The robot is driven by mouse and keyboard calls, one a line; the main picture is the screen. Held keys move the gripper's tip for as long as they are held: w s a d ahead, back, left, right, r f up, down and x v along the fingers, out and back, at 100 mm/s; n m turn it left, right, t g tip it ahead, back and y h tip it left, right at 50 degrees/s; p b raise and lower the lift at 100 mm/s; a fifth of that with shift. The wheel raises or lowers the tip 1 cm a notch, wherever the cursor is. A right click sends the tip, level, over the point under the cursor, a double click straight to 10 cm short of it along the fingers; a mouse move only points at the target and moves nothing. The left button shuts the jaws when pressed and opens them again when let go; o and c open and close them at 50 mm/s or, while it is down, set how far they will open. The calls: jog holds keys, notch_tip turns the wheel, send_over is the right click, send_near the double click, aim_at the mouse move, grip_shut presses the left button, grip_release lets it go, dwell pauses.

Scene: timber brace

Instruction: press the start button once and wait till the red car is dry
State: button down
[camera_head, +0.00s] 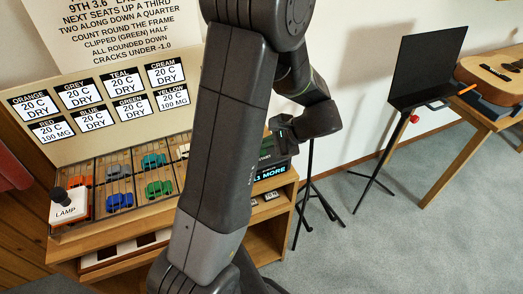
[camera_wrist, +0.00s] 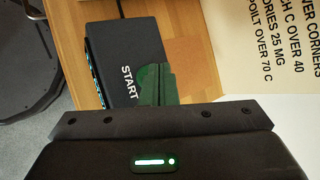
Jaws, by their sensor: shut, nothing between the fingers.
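The start box (camera_wrist: 112,55) is a dark box with the word START on its top; in the head view it stands at the right end of the bench (camera_head: 275,160), partly behind my arm. My gripper (camera_wrist: 155,75) is shut and empty, its dark green fingers over the box top beside the word. They hide the button, and I cannot tell whether they touch it. A red patch (camera_head: 84,208) beside the lamp box may be the red car, mostly hidden. The red card (camera_head: 51,129) reads 20 C, 100 MG.
The lamp box (camera_head: 70,207) with a black knob stands at the bench's left end. Several coloured cars, such as the blue car (camera_head: 119,201), sit in the rack. The yellow card (camera_head: 171,98) also reads 100 MG. A black panel and guitar stand at right.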

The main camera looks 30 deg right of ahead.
jog(key=shift+f+b, duration=0.35)
jog(key=shift+f, duration=0.05)
dwell(0.4)
jog(key=shift+r+p, duration=0.65)
jog(key=shift+r, duration=0.2)
jog(key=shift+r+p, duration=1.9)
jog(key=shift+r, duration=0.6)
